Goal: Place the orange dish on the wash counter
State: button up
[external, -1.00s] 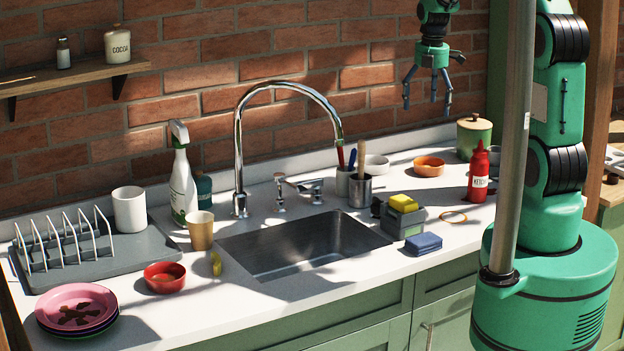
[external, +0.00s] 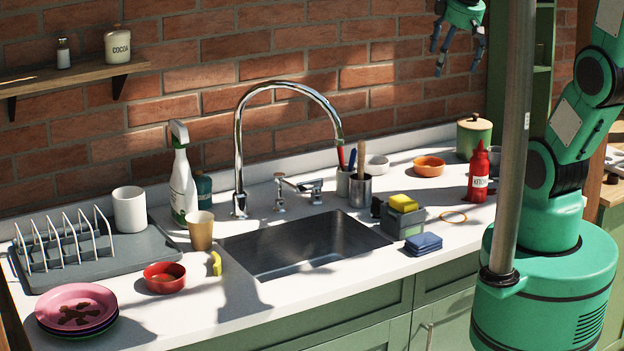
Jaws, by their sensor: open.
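The orange dish (external: 429,166) is a small round bowl. My gripper (external: 456,66) is open and empty, high above the counter at the top of the view. It is well apart from the dish, above it in the picture. Its fingers point down and are spread.
A red ketchup bottle (external: 478,172) and a lidded green pot (external: 473,137) stand right of the dish. A white bowl (external: 377,165) and a utensil cup (external: 360,190) are on its left. A sponge caddy (external: 402,221) stands in front. The sink (external: 300,245) is centre.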

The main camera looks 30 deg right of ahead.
jog(key=s+a+m+t, duration=0.1)
jog(key=s+a+m, duration=0.2)
jog(key=s, duration=0.7)
jog(key=m, duration=0.2)
jog(key=shift+s+m, duration=0.15)
jog(key=shift+m, duration=0.15)
jog(key=shift+f+b, duration=0.7)
jog(key=shift+f, duration=0.05)
